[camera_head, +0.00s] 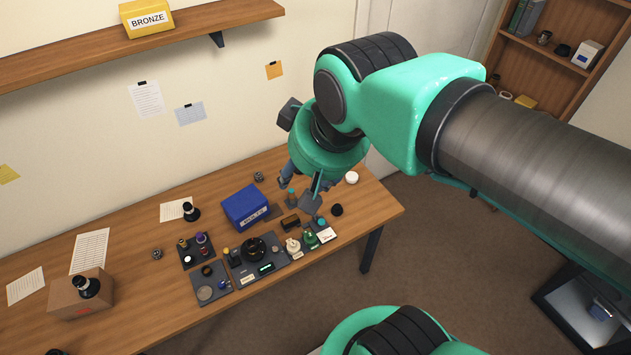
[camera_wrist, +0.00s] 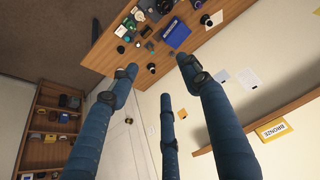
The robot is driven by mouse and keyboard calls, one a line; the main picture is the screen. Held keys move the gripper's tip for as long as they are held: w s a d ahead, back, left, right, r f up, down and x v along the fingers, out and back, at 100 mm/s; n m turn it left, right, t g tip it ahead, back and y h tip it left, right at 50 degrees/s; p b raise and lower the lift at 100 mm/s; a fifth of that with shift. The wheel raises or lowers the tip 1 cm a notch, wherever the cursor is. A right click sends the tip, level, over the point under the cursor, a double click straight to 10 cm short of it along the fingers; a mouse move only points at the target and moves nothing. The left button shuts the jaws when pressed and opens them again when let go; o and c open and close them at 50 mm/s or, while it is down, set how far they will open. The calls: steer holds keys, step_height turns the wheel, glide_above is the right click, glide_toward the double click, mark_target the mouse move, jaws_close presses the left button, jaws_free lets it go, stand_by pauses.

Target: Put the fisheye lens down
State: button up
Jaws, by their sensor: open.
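My gripper (camera_head: 298,190) hangs over the right part of the wooden table. Its three blue fingers are spread apart in the wrist view (camera_wrist: 158,76), with nothing held between them. I cannot tell for sure which dark piece is the fisheye lens. A black lens with a wide base (camera_head: 190,211) stands on the table left of the blue box. A similar black lens (camera_head: 86,288) stands on the cardboard box at the left. A round black piece (camera_head: 253,249) lies on the middle dark tray. My fingers are apart from all three.
A blue box (camera_head: 245,207) stands behind dark trays (camera_head: 243,280) of small parts. A black cap (camera_head: 337,210) and a white round piece (camera_head: 352,177) lie near the table's right end. A cardboard box (camera_head: 68,307) stands at the left. A shelf (camera_head: 80,58) runs along the wall.

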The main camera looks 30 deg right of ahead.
steer(key=shift+s+d+f, duration=0.25)
steer(key=shift+s+f, duration=0.1)
steer(key=shift+s, duration=0.3)
steer(key=shift+s+d+f, duration=0.25)
steer(key=shift+s+f, duration=0.1)
steer(key=shift+s, duration=0.25)
step_height(320, 180, down, 17)
steer(key=b, duration=1.6)
steer(key=shift+r+b, duration=0.2)
steer(key=shift+b, duration=0.1)
